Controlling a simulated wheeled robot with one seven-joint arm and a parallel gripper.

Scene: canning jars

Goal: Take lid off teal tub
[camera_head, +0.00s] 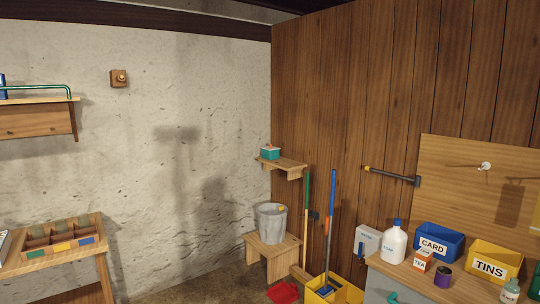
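A small teal tub (270,154) sits on a small wooden corner shelf (288,163) near the middle of the view. My gripper is not in view, and nothing is seen touching the tub.
Below the shelf a grey bucket (271,224) stands on a wooden stool (257,248). Long-handled tools (331,210) stand beside it by a yellow bucket (350,294). A counter at right holds a white jug (394,245), a blue CARD bin (438,242) and a yellow TINS bin (492,266).

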